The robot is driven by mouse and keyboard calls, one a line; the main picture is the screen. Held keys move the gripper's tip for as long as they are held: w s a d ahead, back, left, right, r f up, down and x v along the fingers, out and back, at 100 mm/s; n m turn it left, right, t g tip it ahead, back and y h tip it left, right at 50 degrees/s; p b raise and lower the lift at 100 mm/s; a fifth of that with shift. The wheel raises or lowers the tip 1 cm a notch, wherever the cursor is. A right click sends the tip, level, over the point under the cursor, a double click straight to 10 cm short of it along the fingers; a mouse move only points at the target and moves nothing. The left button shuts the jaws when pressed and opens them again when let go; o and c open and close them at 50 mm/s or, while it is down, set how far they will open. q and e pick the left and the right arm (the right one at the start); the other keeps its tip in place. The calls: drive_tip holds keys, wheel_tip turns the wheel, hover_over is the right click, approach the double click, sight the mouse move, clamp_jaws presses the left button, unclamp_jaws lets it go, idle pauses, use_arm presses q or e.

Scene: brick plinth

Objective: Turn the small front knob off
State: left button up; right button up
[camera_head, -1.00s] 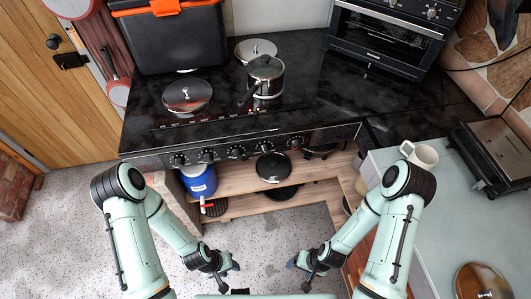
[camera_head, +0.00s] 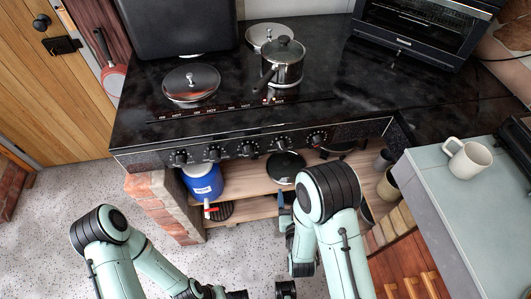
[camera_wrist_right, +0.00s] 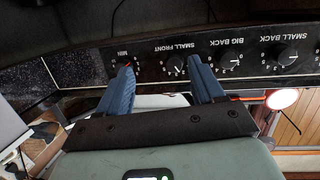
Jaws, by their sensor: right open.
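The small front knob (camera_wrist_right: 175,64) is a black knob with a pale marking on the black stove panel in the right wrist view, where the label text is upside down. In the head view it appears to be the knob (camera_head: 284,144) second from the right. My right gripper (camera_wrist_right: 160,67) is open, its blue fingers apart and pointing at the panel. The knob shows between the fingertips, beyond them; no contact is visible. In the head view my right gripper (camera_head: 284,203) is below the panel, partly hidden by its arm. My left gripper (camera_head: 237,294) is low at the bottom edge, its fingers unclear.
Neighbouring knobs sit close on both sides, including the big back knob (camera_wrist_right: 229,61). A lidded pot (camera_head: 285,66) and round lids rest on the stove top. Below are a shelf (camera_head: 245,207) and a blue container (camera_head: 203,184). A counter with a mug (camera_head: 468,159) stands at right.

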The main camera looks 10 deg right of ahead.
sight(282, 150)
drive_tip(key=w+r+b, duration=0.1)
drive_tip(key=w+b, duration=0.1)
drive_tip(key=w, duration=0.2)
drive_tip(key=w+r+t+b, duration=0.1)
drive_tip(key=w+b, duration=0.1)
drive_tip(key=w, duration=0.3)
drive_tip(key=w+a+r+t+b, duration=0.1)
drive_tip(key=w+b, duration=0.1)
drive_tip(key=w, duration=0.3)
drive_tip(key=shift+w+r+b, duration=0.15)
drive_tip(key=shift+r+b, duration=0.2)
use_arm(q)
wheel_tip(282, 150, down, 6)
drive_tip(key=w+t, duration=0.1)
drive_tip(key=w, duration=0.1)
drive_tip(key=shift+w+a, duration=0.15)
drive_tip(key=shift+a, duration=0.15)
use_arm(e)
drive_tip(key=shift+n, duration=0.3)
drive_tip(key=c, duration=1.1)
